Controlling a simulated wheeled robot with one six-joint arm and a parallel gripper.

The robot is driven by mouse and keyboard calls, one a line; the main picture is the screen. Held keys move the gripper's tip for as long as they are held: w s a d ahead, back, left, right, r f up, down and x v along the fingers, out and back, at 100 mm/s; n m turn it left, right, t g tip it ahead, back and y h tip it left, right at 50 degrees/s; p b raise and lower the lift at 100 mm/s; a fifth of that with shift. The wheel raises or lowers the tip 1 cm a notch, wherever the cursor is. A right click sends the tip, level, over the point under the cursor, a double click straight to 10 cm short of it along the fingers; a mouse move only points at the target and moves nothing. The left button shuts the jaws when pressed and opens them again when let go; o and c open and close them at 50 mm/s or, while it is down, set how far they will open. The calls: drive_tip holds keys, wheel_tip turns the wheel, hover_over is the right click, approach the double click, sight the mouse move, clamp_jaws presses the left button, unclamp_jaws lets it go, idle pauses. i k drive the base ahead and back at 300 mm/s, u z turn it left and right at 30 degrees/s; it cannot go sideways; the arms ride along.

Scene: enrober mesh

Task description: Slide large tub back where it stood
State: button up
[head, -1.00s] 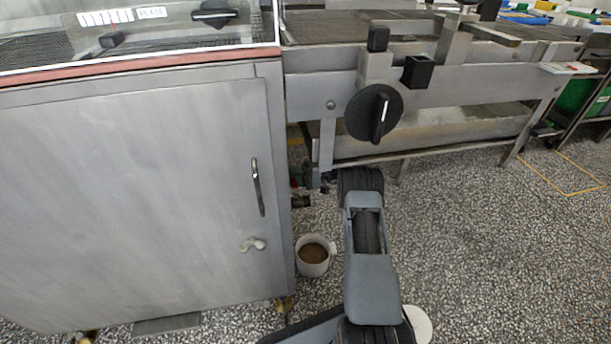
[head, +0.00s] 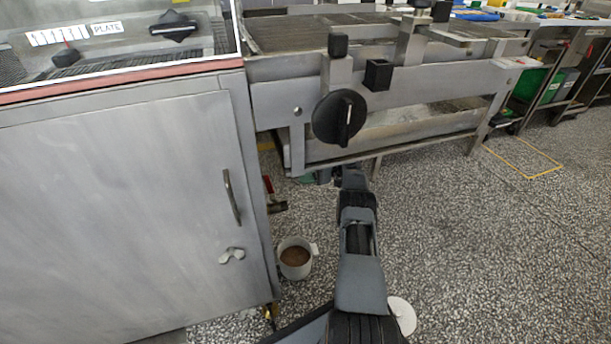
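A white tub (head: 294,259) with brown contents and a handle at its right stands upright on the speckled floor, beside the lower right corner of the steel cabinet. I cannot tell whether it is the large tub, and no other tub shows clearly. My arm reaches forward, to the right of this tub and apart from it, to the lower edge of the conveyor frame. My gripper (head: 324,175) seems to be the small dark part at the arm's far end. Its fingers are too small and covered to read, and whether it holds anything is hidden.
The steel cabinet (head: 110,200) fills the left. The conveyor frame (head: 420,85) with a black knob (head: 340,118) overhangs the arm's far end. A red-handled valve (head: 272,197) sticks out beside the cabinet. A white disc (head: 402,316) lies near my arm's base. Floor at the right is clear.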

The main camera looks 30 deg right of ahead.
sight(294, 254)
drive_tip(key=k, duration=1.5)
